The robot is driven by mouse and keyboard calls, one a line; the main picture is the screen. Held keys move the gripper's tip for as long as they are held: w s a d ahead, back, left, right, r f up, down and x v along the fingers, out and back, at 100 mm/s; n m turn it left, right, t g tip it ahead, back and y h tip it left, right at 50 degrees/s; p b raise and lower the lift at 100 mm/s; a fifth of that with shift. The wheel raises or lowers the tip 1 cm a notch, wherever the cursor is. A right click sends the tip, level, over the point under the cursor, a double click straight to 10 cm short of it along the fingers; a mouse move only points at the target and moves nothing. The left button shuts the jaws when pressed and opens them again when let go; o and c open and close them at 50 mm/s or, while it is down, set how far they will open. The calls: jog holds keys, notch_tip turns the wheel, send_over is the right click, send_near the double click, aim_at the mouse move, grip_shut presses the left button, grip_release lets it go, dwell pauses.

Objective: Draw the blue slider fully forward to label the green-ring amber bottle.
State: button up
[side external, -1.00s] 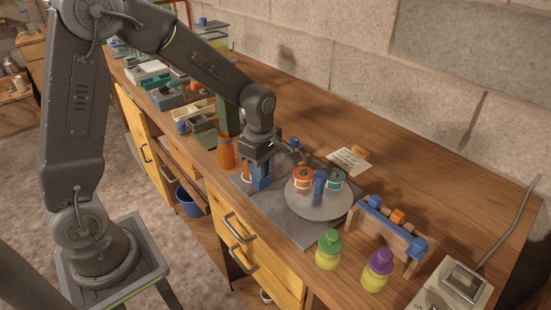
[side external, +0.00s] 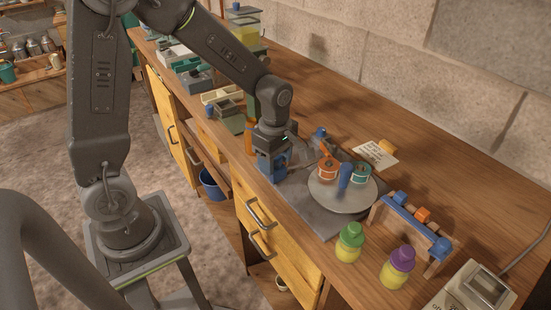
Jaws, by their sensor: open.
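My gripper (side external: 271,165) points down over the left end of a grey plate on the bench. Its jaws are open, but the fingertips are hard to make out. Blue parts (side external: 283,160) show right at the gripper; I cannot tell which of them is the blue slider or whether the jaws touch it. No amber bottle with a green ring can be made out. A yellow bottle with a green cap (side external: 349,243) stands upright near the front, well to the right of my gripper.
On the plate, a round grey turntable (side external: 343,205) carries an orange reel, a teal reel and a blue post. A purple-capped bottle (side external: 398,268), a wooden rack (side external: 410,225) and a grey device (side external: 478,285) stand to the right. An orange bottle (side external: 249,138) is partly hidden behind my gripper.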

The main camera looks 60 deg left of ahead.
notch_tip(320, 180, up, 14)
dwell(0.6)
jog(key=shift+f, duration=0.1)
jog(key=s+d+r+m+t, duration=0.2)
jog(key=s+m+t, duration=0.3)
jog(key=s+m, duration=0.9)
jog(key=d+m, duration=0.1)
jog(key=m, duration=0.6)
jog(key=shift+t, duration=0.3)
jog(key=shift+w+r, duration=0.1)
dwell(0.5)
